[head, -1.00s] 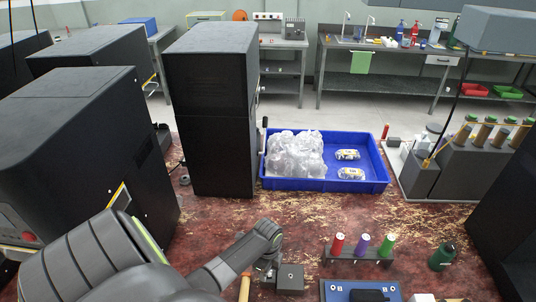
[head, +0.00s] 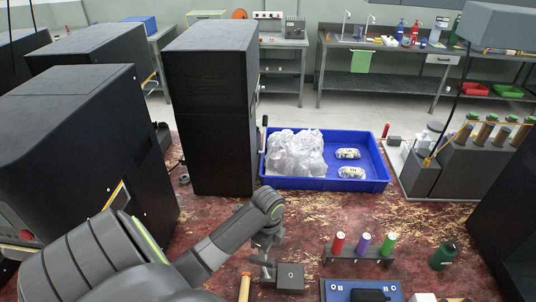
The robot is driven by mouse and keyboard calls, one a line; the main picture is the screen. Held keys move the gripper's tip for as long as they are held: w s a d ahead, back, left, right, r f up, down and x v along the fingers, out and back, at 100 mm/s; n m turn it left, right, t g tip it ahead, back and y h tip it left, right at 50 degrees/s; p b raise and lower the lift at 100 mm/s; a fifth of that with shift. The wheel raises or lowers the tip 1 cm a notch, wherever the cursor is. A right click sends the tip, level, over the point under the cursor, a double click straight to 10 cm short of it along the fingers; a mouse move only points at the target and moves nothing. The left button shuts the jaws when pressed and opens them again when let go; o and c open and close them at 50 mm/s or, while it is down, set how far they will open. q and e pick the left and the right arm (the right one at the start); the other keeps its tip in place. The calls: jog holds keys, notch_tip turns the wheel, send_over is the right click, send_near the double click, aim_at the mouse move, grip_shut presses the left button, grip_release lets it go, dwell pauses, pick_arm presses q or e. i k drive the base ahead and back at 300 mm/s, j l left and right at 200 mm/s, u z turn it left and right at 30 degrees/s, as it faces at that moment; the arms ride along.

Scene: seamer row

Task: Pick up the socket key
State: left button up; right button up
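A small grey T-shaped piece (head: 262,261), which looks like the socket key, stands beside a dark grey block (head: 290,277) at the bottom centre of the head view. My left gripper (head: 265,243) points down directly above its crossbar. The fingers are small and dark against the piece, so I cannot tell whether they are closed on it or apart from it. The lower end of the piece is hard to make out near the block. My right gripper is not in view.
A rack (head: 358,254) holds red, purple and green cylinders to the right. A green bottle (head: 441,257) stands beyond it. A blue tray (head: 377,186) with clear bags lies behind. A tall black cabinet (head: 211,120) stands behind my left arm.

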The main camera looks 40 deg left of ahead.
aim_at(265, 269)
jog(key=k+l, duration=0.75)
jog(key=l, duration=0.2)
